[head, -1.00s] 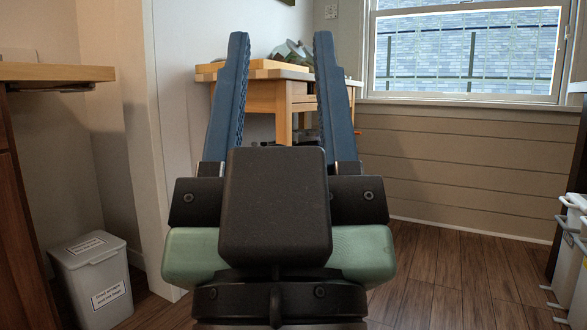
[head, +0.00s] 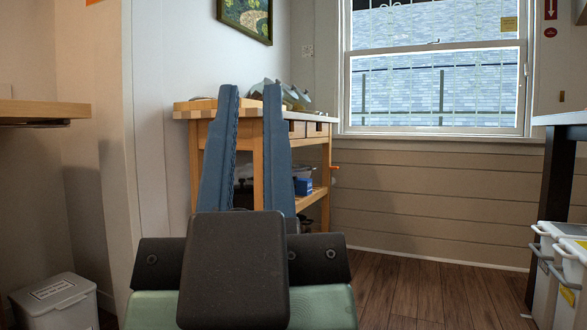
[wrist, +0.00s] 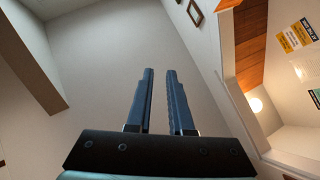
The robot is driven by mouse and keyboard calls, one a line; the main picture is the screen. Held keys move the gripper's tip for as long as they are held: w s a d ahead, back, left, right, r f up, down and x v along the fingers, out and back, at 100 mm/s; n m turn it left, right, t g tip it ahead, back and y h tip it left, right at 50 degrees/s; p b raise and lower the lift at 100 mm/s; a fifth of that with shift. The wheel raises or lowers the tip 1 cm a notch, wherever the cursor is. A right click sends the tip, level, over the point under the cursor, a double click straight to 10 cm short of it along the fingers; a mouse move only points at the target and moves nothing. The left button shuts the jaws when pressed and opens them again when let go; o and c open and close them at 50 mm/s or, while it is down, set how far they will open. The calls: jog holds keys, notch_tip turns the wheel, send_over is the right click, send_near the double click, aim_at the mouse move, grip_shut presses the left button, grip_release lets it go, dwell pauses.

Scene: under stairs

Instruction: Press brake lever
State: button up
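No brake lever can be made out in either view. My gripper (head: 250,95) has two long blue fingers pointing up and forward in the head view. The fingers stand apart with a narrow, empty gap between them. The gripper also shows in the wrist view (wrist: 160,72), its fingers apart against a pale wall. In the head view the fingers overlap a wooden workbench (head: 326,152) behind them and hide part of it. Grey-green objects (head: 290,96) lie on top of the bench, too small and partly hidden to identify.
A blue box (head: 303,186) sits on the bench's lower shelf. A wooden counter (head: 45,110) is at the left, with a grey bin (head: 60,302) below it. White bins (head: 560,262) stand at the right by a dark-legged table (head: 553,205). Wood floor (head: 440,290) is clear right of centre.

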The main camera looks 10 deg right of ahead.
notch_tip(320, 180, up, 32)
jog(key=p, duration=3.1)
grip_shut()
jog(key=shift+f, duration=0.1)
